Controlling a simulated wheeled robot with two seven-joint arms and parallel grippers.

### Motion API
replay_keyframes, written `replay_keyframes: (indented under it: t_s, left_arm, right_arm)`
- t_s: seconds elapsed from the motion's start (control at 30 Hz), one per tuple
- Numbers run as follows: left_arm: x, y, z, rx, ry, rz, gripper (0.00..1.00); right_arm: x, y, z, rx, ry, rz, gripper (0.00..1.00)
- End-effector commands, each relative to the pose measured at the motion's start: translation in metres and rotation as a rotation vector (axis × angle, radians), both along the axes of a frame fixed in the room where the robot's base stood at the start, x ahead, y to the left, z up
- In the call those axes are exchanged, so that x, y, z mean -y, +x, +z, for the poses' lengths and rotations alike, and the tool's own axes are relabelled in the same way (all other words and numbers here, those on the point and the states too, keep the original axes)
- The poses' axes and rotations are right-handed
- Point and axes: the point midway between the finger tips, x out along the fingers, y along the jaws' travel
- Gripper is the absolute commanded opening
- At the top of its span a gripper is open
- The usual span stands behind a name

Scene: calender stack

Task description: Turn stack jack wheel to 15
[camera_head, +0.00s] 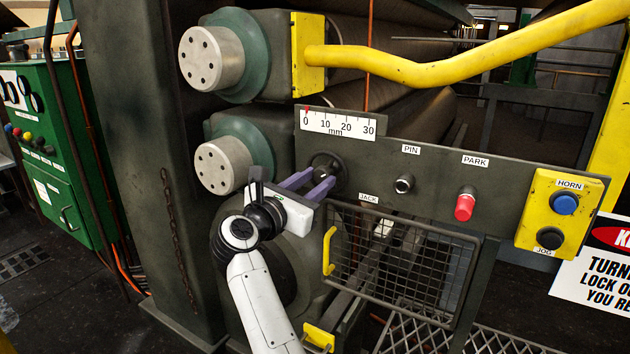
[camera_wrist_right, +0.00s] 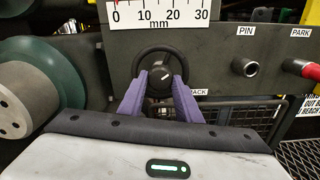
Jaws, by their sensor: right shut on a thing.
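The jack wheel (camera_wrist_right: 187,64) is a dark handwheel with a central hub on the grey panel, above the JACK label (camera_head: 368,198). In the head view it is partly hidden by my right gripper (camera_head: 317,185). The right gripper's purple fingers reach to the wheel and are shut on its hub, which has a white mark, in the right wrist view (camera_wrist_right: 160,84). Above the wheel is a white mm scale (camera_head: 338,124) marked 0, 10, 20, 30. Its red pointer (camera_head: 307,110) stands at about 0. My left gripper is not in view.
Right of the wheel are the PIN knob (camera_head: 404,184), the red PARK knob (camera_head: 465,206) and the yellow box (camera_head: 556,214) with HORN and JOG buttons. A mesh guard (camera_head: 400,262) with a yellow handle sits below. A yellow rail (camera_head: 450,62) passes above.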

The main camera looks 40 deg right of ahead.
Motion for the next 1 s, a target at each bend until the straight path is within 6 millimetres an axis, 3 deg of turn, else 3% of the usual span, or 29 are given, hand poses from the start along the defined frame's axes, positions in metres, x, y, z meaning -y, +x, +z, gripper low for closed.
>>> replay_keyframes:
  t_s: [0.37, 0.4, 0.5, 1.0]
  left_arm:
    - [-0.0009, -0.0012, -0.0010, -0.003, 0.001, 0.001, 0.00]
    - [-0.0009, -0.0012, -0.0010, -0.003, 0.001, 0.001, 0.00]
    - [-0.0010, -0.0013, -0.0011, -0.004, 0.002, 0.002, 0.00]
    - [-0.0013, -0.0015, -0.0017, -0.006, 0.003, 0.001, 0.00]
  right_arm:
    - [-0.0003, -0.0003, -0.0015, -0.008, 0.000, 0.000, 0.09]
    - [-0.0003, -0.0003, -0.0015, -0.008, 0.000, 0.000, 0.33]
    - [-0.0003, -0.0002, -0.0014, -0.007, 0.001, 0.000, 0.49]
    - [0.0001, 0.0000, -0.0004, 0.001, 0.000, 0.000, 0.50]
